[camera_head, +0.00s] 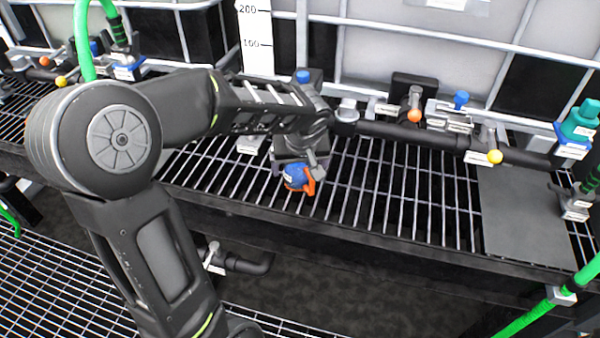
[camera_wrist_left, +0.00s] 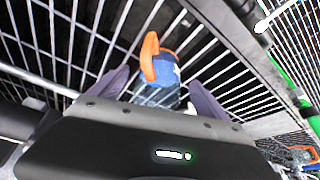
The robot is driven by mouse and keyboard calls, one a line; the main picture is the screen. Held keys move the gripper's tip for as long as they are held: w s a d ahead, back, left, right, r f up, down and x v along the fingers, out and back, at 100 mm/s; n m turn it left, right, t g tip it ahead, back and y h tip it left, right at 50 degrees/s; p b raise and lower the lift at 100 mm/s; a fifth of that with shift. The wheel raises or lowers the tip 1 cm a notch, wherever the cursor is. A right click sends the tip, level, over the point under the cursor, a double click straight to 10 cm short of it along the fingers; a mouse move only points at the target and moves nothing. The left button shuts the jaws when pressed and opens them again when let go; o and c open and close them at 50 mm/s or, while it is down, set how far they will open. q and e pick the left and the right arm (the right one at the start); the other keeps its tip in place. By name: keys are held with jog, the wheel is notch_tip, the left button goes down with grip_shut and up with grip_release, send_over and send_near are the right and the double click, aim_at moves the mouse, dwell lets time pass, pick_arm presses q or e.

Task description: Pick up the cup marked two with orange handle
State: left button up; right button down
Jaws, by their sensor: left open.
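The blue cup with the orange handle (camera_head: 297,178) stands on the grated shelf in the head view, just at the fingers of my left gripper (camera_head: 302,164). In the left wrist view the cup (camera_wrist_left: 167,72) lies ahead between the two spread fingers of the left gripper (camera_wrist_left: 158,92), with its orange handle on the far left side. The gripper is open, and I cannot tell whether a finger touches the cup. The wrist housing hides the near part of the cup. The mark on it is too small to read. My right gripper is not in view.
A dark pipe with an orange-knobbed valve (camera_head: 415,115) and a yellow-knobbed valve (camera_head: 494,156) runs along the back of the shelf. A dark flat plate (camera_head: 520,215) lies at the right. The grating (camera_head: 400,205) between is clear. A green hose (camera_head: 545,305) hangs at lower right.

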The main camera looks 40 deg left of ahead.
aim_at(298, 173)
pick_arm(q)
jog(key=x, duration=0.4)
jog(key=shift+w+a+f, duration=0.1)
jog(key=shift+f, duration=0.25)
jog(key=c, duration=1.6)
jog(key=shift+r, duration=0.1)
jog(key=shift+r, duration=0.7)
jog(key=s+d+b, duration=0.1)
jog(key=s+d, duration=0.3)
jog(key=s+d+b, duration=0.1)
jog(key=s+d, duration=0.3)
jog(key=s, duration=0.1)
jog(key=s+d+b, duration=0.1)
jog(key=s+d, duration=0.3)
jog(key=shift+s, duration=0.25)
